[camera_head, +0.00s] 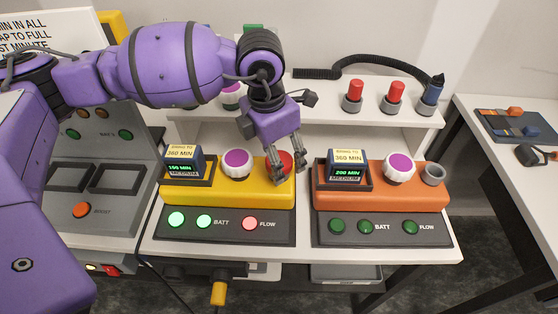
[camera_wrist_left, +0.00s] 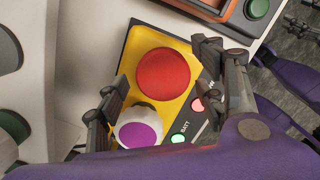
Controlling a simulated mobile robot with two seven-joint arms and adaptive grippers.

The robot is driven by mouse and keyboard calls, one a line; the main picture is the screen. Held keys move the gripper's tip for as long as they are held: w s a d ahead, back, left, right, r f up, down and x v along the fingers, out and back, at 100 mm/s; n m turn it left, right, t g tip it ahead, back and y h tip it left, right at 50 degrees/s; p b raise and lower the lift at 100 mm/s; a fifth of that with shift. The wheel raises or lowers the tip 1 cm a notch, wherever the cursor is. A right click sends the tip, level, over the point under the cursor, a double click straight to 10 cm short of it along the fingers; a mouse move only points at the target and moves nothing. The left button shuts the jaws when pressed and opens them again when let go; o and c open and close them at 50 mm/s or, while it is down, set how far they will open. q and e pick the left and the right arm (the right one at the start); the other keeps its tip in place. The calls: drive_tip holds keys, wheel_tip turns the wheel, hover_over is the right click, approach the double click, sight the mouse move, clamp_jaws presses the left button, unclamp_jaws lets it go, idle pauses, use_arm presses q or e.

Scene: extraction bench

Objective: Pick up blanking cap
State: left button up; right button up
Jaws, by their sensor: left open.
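A round red blanking cap (camera_head: 286,161) sits on the right end of the yellow unit (camera_head: 215,194), partly hidden by my left gripper. In the left wrist view the red cap (camera_wrist_left: 163,74) shows as a full disc. My left gripper (camera_head: 288,168) is open and points down over the cap. In the left wrist view its two fingers (camera_wrist_left: 162,80) stand apart on either side of the cap; I cannot tell whether they touch it. My right gripper is not in view.
A white and purple knob (camera_head: 236,164) stands close left of the cap. An orange unit (camera_head: 380,198) with an empty-looking grey port (camera_head: 433,173) is to the right. Two red-topped pieces (camera_head: 353,92) (camera_head: 394,92) and a dark blue one (camera_head: 432,92) stand on the shelf (camera_head: 310,114) behind.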

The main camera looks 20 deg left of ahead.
use_arm(q)
drive_tip(key=c, duration=1.2)
drive_tip(key=shift+r, duration=0.1)
